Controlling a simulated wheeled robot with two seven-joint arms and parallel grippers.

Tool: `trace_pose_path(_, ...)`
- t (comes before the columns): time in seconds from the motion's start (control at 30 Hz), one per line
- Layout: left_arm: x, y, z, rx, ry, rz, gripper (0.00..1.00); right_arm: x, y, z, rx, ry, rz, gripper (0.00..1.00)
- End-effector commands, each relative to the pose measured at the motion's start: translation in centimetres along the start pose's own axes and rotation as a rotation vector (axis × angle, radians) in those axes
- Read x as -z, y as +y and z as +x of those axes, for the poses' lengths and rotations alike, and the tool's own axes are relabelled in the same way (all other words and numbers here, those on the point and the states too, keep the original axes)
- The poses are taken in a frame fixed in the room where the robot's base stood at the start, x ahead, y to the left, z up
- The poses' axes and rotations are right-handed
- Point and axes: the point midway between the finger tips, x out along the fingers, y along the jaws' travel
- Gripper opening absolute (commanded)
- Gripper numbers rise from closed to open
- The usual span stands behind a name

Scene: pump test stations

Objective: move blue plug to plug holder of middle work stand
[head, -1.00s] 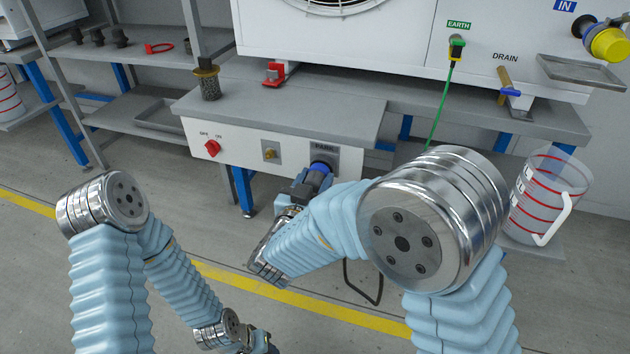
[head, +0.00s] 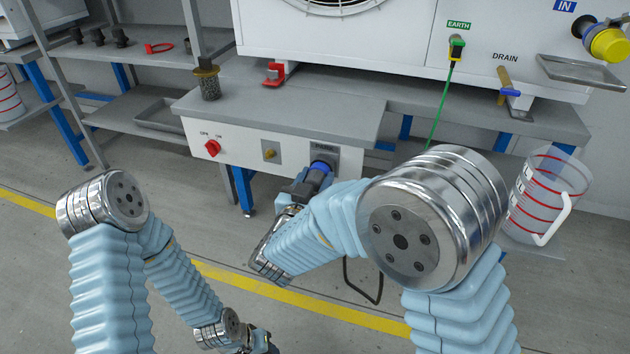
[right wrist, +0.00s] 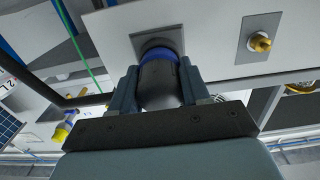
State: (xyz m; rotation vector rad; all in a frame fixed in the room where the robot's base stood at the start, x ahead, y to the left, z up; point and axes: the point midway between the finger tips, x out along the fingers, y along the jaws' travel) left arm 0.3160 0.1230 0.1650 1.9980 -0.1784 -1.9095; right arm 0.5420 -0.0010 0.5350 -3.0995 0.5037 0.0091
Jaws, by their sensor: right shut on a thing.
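The blue plug (head: 319,170) sits at the socket plate marked PARK (head: 326,155) on the front panel of the work stand. In the right wrist view the plug (right wrist: 160,82) has a dark body and a blue collar, and its collar end meets the socket plate (right wrist: 140,42). My right gripper (head: 305,184) is shut on the plug's dark body, one finger on each side, as the right wrist view (right wrist: 160,88) shows. My left gripper (head: 262,346) hangs low at the bottom edge of the head view. Its fingers are not clear.
The stand's panel (head: 250,152) carries a red OFF/ON switch (head: 212,148) and a brass fitting (head: 269,152). A green cable (head: 439,112) hangs from the EARTH socket at the right. A clear jug (head: 548,195) stands further right. The floor in front is open.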

Motion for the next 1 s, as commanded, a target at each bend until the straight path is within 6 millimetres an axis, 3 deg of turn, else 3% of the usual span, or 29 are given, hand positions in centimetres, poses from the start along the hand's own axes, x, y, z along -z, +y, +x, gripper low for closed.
trace_pose_path(0.3, 0.0, 0.0, -0.1, 0.000, 0.000, 0.000, 0.37, 0.1, 0.0, 0.7, -0.001, 0.001, 0.001, 0.00)
trace_pose_path(0.33, 0.0, 0.0, -0.1, 0.000, 0.000, 0.000, 0.37, 0.1, 0.0, 0.7, -0.001, 0.001, 0.001, 0.49)
trace_pose_path(0.5, 0.0, 0.0, -0.1, 0.000, 0.000, 0.000, 0.37, 0.0, 0.0, 0.7, 0.000, 0.001, 0.000, 0.75)
trace_pose_path(0.83, 0.0, 0.0, -0.1, 0.000, -0.002, 0.000, 0.37, 0.0, 0.0, 0.5, 0.001, 0.000, 0.000, 0.76)
trace_pose_path(1.0, 0.0, 0.1, -0.3, 0.000, -0.002, 0.000, 0.37, 0.1, -0.1, -1.6, 0.003, 0.000, -0.001, 0.76)
